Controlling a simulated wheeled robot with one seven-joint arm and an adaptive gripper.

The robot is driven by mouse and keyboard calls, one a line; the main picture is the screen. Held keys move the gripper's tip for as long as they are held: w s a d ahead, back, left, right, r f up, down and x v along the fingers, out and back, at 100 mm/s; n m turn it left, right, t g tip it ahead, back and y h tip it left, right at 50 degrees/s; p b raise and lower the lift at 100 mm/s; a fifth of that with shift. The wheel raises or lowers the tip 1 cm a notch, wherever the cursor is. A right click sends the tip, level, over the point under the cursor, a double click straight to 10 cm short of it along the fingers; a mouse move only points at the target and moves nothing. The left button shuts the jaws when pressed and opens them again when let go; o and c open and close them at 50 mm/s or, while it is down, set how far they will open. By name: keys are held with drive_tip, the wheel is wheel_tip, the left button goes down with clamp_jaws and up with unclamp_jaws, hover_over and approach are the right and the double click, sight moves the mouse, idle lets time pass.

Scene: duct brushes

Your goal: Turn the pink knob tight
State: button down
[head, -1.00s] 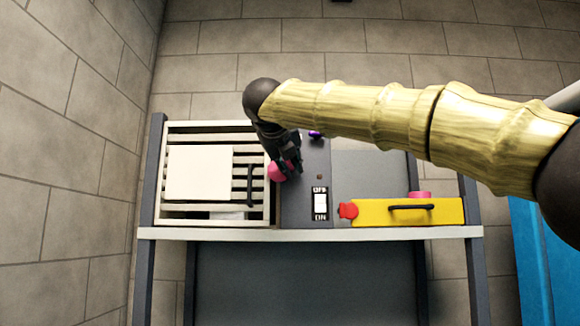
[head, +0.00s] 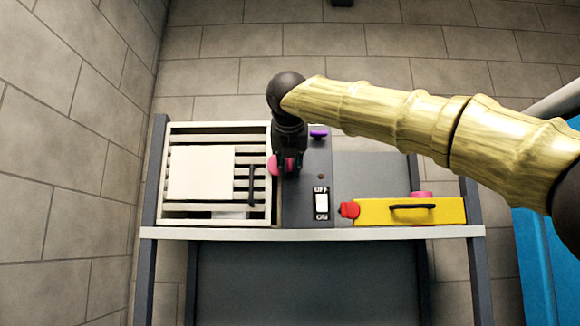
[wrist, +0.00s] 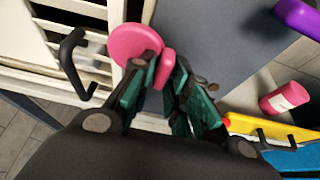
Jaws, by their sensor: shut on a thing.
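The pink knob (head: 274,165) sits at the left part of the grey panel (head: 306,205), beside the slatted white box. In the wrist view the knob (wrist: 136,44) shows as a round pink disc with a second pink piece beside it. My gripper (head: 288,166) is at the knob, its dark fingers pointing down. In the wrist view my gripper (wrist: 166,82) has its green-padded fingers shut around the smaller pink piece. The fingers hide part of the knob.
A purple knob (head: 318,133) is behind, right of my gripper. An OFF/ON switch (head: 321,203) is in front. A white slatted box (head: 163,200) with a black handle stands left. A yellow case (head: 370,212) with a red cap lies right, a pink cylinder (wrist: 285,97) behind it.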

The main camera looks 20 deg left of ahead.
idle(0.3)
drive_tip(key=c, duration=1.5)
unclamp_jaws()
drive_tip(key=v, duration=1.2)
